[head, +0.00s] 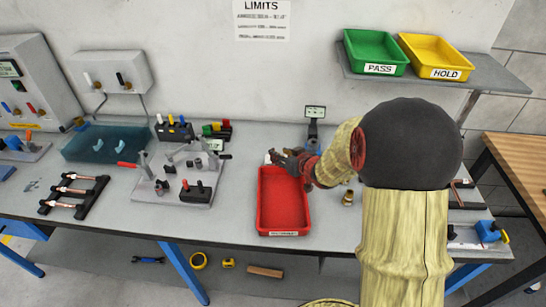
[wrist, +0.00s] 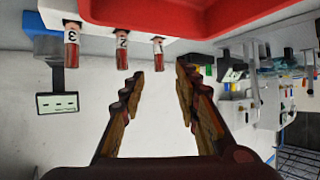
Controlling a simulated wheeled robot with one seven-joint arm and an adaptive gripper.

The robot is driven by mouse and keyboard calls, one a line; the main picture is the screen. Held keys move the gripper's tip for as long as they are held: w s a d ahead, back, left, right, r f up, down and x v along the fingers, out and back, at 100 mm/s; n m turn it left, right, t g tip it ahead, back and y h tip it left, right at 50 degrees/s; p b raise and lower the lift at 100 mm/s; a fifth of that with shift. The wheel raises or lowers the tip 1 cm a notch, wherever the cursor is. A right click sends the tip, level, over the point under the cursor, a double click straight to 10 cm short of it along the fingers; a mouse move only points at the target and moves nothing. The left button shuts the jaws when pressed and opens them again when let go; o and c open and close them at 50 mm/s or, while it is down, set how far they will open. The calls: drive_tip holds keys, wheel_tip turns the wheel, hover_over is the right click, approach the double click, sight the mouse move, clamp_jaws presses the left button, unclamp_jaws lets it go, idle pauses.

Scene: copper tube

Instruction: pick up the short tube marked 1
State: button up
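Three short copper tubes with white number labels stand in a row beside the red tray in the wrist view. The tube marked 1 (wrist: 158,52) is at the right of the row, the tube marked 2 (wrist: 122,50) is in the middle, and the tube marked 3 (wrist: 71,46) is at the left. My gripper (wrist: 160,72) is open and empty, its fingertips either side of the line to tube 1 and apart from it. In the head view my gripper (head: 278,157) is over the back end of the red tray, and the arm hides most of the tubes.
The red tray (head: 283,203) lies in front of my gripper on the grey bench. A fixture plate (head: 182,187) and a black rack of tubes (head: 75,190) are to the left. A small display stand (head: 315,113) is behind. Green (head: 374,51) and yellow (head: 437,56) bins sit on a shelf.

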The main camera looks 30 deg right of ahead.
drive_tip(key=b+x, duration=0.2)
drive_tip(key=x, duration=0.4)
drive_tip(key=shift+w+f+b, duration=0.1)
drive_tip(key=shift+f+b, duration=0.2)
drive_tip(key=shift+w+f, duration=0.15)
drive_tip(key=shift+w, duration=0.3)
drive_tip(key=shift+d, duration=0.1)
drive_tip(key=shift+c, duration=0.2)
drive_tip(key=c, duration=0.7)
clamp_jaws()
